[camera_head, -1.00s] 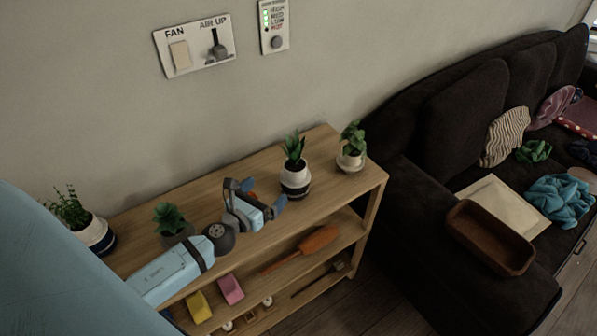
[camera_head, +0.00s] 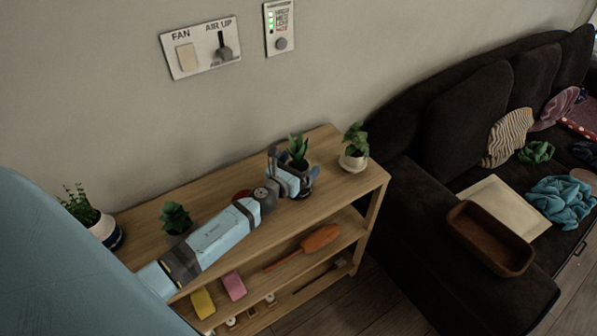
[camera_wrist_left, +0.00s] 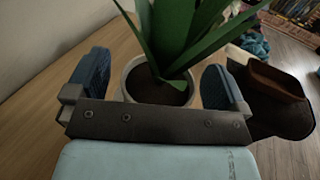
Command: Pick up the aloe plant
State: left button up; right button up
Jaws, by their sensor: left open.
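The aloe plant (camera_head: 298,150) has pointed green leaves and stands in a white and dark pot on the top of the wooden shelf. In the left wrist view the aloe (camera_wrist_left: 178,40) fills the middle, with dark soil and a pale pot rim. My left gripper (camera_head: 292,177) is at the pot, its body covering much of it in the head view. In the left wrist view my left gripper (camera_wrist_left: 153,85) is open, with one blue finger pad on each side of the pot and small gaps visible. My right gripper is not in view.
A potted plant (camera_head: 354,145) stands to the right of the aloe on the wooden shelf (camera_head: 225,188). Another plant (camera_head: 175,216) is behind my left arm, and one (camera_head: 82,210) is at the far left. A dark sofa (camera_head: 420,190) adjoins the shelf; the wall is behind.

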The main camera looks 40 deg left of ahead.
pick_arm(q)
jog(key=c, duration=0.8)
jog(key=shift+r, duration=0.15)
